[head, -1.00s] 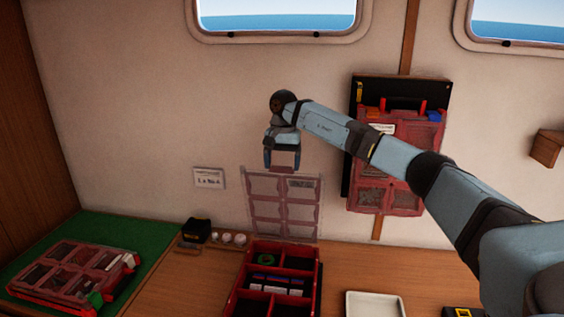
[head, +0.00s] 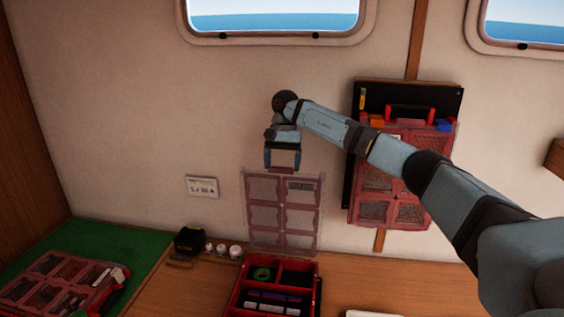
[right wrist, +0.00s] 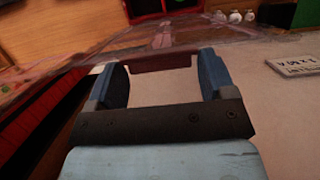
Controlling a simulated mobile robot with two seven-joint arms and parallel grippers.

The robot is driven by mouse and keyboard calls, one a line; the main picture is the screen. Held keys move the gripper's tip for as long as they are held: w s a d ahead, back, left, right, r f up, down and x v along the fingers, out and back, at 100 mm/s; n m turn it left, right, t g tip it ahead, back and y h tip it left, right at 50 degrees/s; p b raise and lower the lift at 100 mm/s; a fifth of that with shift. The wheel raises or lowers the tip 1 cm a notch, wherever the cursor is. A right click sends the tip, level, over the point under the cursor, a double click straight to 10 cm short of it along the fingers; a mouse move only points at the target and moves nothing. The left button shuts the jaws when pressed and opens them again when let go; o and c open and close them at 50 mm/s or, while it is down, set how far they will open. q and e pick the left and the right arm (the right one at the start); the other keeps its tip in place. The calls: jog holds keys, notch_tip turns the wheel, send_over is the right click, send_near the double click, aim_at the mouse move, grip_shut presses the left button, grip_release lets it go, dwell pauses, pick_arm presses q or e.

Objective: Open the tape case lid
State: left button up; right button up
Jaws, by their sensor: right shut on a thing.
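The tape case (head: 312,272) is a red box on the wooden bench, with a green roll and several coloured pieces in its compartments. Its clear lid (head: 265,212) with red bars stands upright behind the box, close to the wall. My right gripper (head: 283,166) is at the lid's top edge. In the right wrist view, its blue fingers are shut on the dark red lid tab (right wrist: 160,61). My left gripper is not in view.
A second red-framed case (head: 60,282) lies on the green mat (head: 25,258) at left. A black box (head: 189,240) and small white pots (head: 222,249) stand beside the tape case. Another red case (head: 390,190) hangs on the wall behind my right arm.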

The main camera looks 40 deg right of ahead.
jog(key=shift+s+f, duration=0.1)
jog(key=shift+f, duration=0.4)
jog(key=o, duration=1)
jog(key=shift+d, duration=0.15)
jog(key=shift+o, duration=0.2)
jog(key=v, duration=1.4)
jog(key=shift+r, duration=0.25)
